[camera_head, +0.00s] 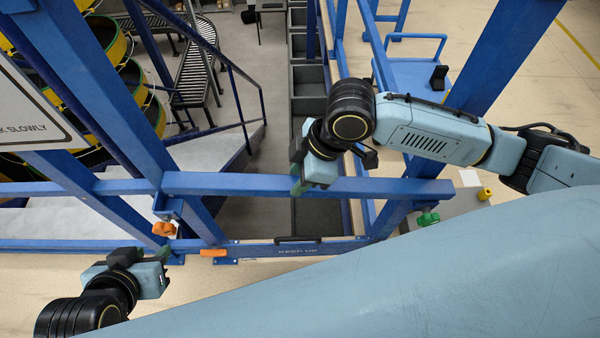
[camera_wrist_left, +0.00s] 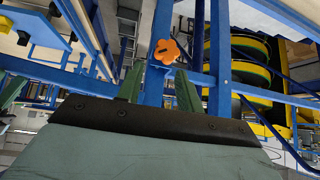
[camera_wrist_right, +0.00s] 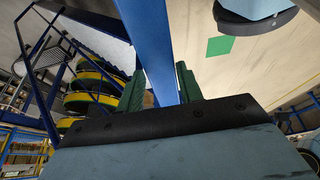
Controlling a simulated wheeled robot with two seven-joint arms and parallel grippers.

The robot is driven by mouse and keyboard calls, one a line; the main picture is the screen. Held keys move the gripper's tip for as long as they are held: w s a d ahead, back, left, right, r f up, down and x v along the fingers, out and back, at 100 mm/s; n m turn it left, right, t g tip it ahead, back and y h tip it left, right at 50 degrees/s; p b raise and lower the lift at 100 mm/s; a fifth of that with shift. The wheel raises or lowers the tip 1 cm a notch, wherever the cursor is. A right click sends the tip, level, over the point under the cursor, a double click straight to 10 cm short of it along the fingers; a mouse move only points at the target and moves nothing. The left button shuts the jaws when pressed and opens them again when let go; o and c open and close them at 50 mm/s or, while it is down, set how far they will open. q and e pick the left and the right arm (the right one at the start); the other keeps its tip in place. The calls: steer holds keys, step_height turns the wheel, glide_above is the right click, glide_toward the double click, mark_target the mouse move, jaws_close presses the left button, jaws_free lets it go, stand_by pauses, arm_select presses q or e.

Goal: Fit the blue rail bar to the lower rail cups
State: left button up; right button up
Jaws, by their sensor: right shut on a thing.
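The blue rail bar (camera_head: 385,187) lies nearly level across the opening between the blue posts. My right gripper (camera_head: 300,182) is shut on it near its middle; the right wrist view shows the bar (camera_wrist_right: 147,45) between the green fingers. The bar's left end lies just above a blue bracket (camera_head: 167,207) with an orange knob (camera_head: 163,229). Its right end overlaps the right post, above a green knob (camera_head: 428,218). I cannot tell whether either end is seated. My left gripper (camera_head: 158,253) is open below the orange knob, which also shows beyond its fingers in the left wrist view (camera_wrist_left: 167,51).
A lower blue board marked "KEEP UP" (camera_head: 300,249) spans the opening, with an orange piece (camera_head: 213,253) at its left. A sign (camera_head: 35,115) hangs at the left. Stairs and the yellow spiral conveyor (camera_head: 130,75) stand behind. A yellow knob (camera_head: 485,193) is at the right.

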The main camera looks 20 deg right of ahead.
steer(key=shift+a+f+b, duration=0.25)
steer(key=shift+f+b, duration=0.15)
steer(key=shift+b, duration=0.05)
steer(key=shift+f+b, duration=0.3)
steer(key=shift+b, duration=0.05)
steer(key=shift+f+b, duration=0.35)
steer(key=shift+b, duration=0.1)
steer(key=shift+d+f+b, duration=0.15)
steer(key=shift+f+b, duration=0.15)
steer(key=shift+b, duration=0.1)
steer(key=shift+f+b, duration=0.35)
steer(key=shift+b, duration=0.05)
arm_select(q)
steer(key=w+d+r+t+h, duration=0.2)
steer(key=r+t, duration=0.3)
steer(key=r, duration=0.3)
steer(key=w+d+r+t+h, duration=0.2)
steer(key=w+d+r+t, duration=0.1)
steer(key=r+t, duration=0.3)
steer(key=shift+w+r+m, duration=0.3)
steer(key=shift+w+r, duration=0.4)
steer(key=shift+r, duration=0.2)
arm_select(e)
steer(key=shift+f, duration=0.1)
arm_select(q)
steer(key=shift+r, duration=0.15)
arm_select(e)
steer(key=shift+p, duration=0.4)
arm_select(q)
steer(key=shift+r, duration=0.45)
